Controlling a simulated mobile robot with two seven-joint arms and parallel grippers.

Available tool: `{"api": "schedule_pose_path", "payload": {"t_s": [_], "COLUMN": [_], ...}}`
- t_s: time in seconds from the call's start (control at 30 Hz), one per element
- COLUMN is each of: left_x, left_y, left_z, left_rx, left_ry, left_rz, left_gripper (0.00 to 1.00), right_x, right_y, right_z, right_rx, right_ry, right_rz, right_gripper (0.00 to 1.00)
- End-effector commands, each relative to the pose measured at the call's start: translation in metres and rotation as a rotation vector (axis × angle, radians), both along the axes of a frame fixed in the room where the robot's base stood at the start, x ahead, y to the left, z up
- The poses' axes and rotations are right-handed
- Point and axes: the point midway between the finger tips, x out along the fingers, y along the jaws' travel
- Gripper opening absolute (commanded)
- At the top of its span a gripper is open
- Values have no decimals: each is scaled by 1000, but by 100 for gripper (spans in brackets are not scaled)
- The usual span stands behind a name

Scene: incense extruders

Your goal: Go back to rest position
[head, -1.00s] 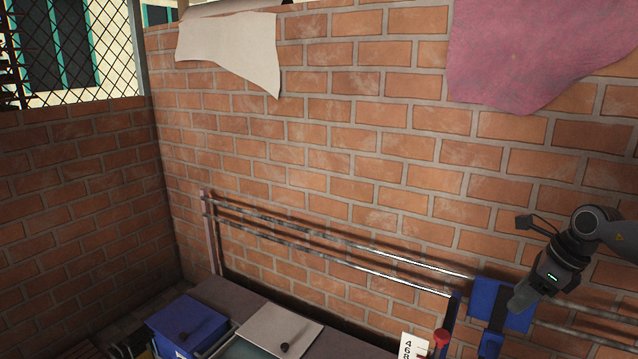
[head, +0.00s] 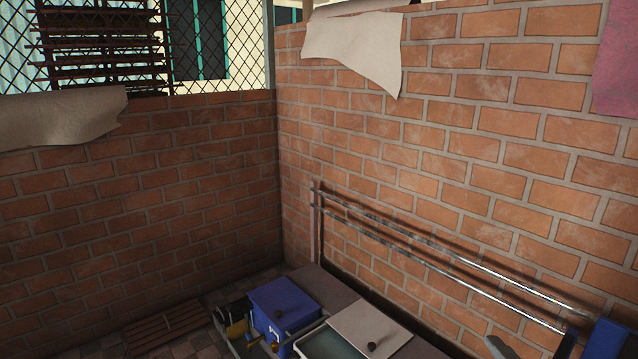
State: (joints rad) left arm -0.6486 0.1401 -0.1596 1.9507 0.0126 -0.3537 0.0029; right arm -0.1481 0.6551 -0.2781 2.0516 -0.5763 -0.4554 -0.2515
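Neither of my grippers shows in the head view now. The right arm, which was at the right side a second ago, is out of the picture. A blue box (head: 285,303) with a dark knob on its lid stands at the bottom centre. Beside it is an open-topped container with a pale lid (head: 371,328) that also has a dark knob. A blue part (head: 607,338) sits at the lower right corner, partly cut off. A small grey piece (head: 500,346) at the bottom edge is too cut off to identify.
Brick walls meet in a corner behind the boxes. Metal rails (head: 440,255) run along the right wall. A wooden pallet (head: 168,325) lies on the tiled floor at lower left. A pale cloth (head: 355,45) and a beige cloth (head: 60,118) hang over the walls.

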Motion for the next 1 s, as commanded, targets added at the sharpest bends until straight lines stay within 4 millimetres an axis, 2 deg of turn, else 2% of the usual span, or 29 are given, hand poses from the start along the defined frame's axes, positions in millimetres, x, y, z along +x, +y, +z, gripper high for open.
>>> {"api": "schedule_pose_path", "payload": {"t_s": [0.03, 0.2, 0.4, 0.6, 0.8, 0.83, 1.0], "left_x": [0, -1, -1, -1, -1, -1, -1], "left_y": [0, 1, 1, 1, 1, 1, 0], "left_z": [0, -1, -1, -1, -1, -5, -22], "left_rx": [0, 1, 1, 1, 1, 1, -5], "left_ry": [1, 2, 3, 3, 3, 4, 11], "left_rz": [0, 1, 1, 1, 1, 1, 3], "left_gripper": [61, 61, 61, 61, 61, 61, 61], "right_x": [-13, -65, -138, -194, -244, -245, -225], "right_y": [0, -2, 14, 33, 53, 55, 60], "right_z": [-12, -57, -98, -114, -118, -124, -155], "right_rx": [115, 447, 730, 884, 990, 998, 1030], "right_ry": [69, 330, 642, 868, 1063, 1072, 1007], "right_rz": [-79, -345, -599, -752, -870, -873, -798], "right_gripper": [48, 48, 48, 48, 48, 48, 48]}}
